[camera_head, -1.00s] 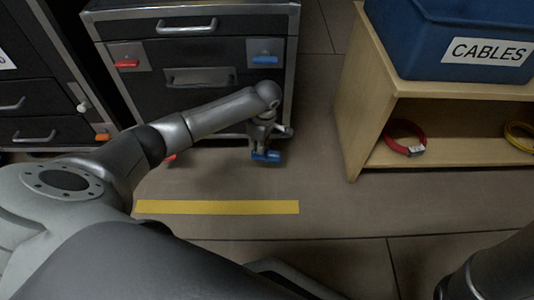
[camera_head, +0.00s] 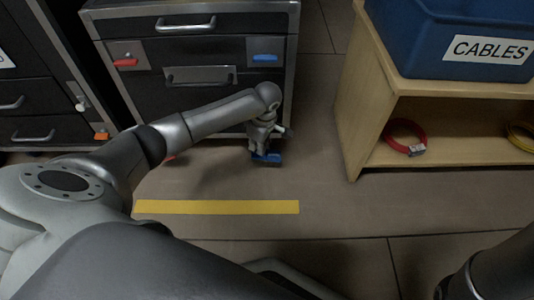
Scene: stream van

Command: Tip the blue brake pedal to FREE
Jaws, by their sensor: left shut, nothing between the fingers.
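The blue brake pedal (camera_head: 270,159) sits low at the front right corner of the dark drawer cabinet (camera_head: 140,95), near the floor. My left gripper (camera_head: 262,153) reaches down from above and is shut and empty. Its fingertips are at the pedal and cover part of it; I cannot tell for sure whether they touch or press it. The pedal's exact tilt is too small to read. A red pedal (camera_head: 170,157) shows low at the cabinet's left, partly hidden by my left arm. My right gripper is not in view.
Higher on the cabinet are a red latch (camera_head: 125,62) and a blue latch (camera_head: 265,57). A wooden shelf (camera_head: 350,125) with a blue CABLES bin (camera_head: 455,40) stands at right. Floor with a yellow strip (camera_head: 215,207) is open in front.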

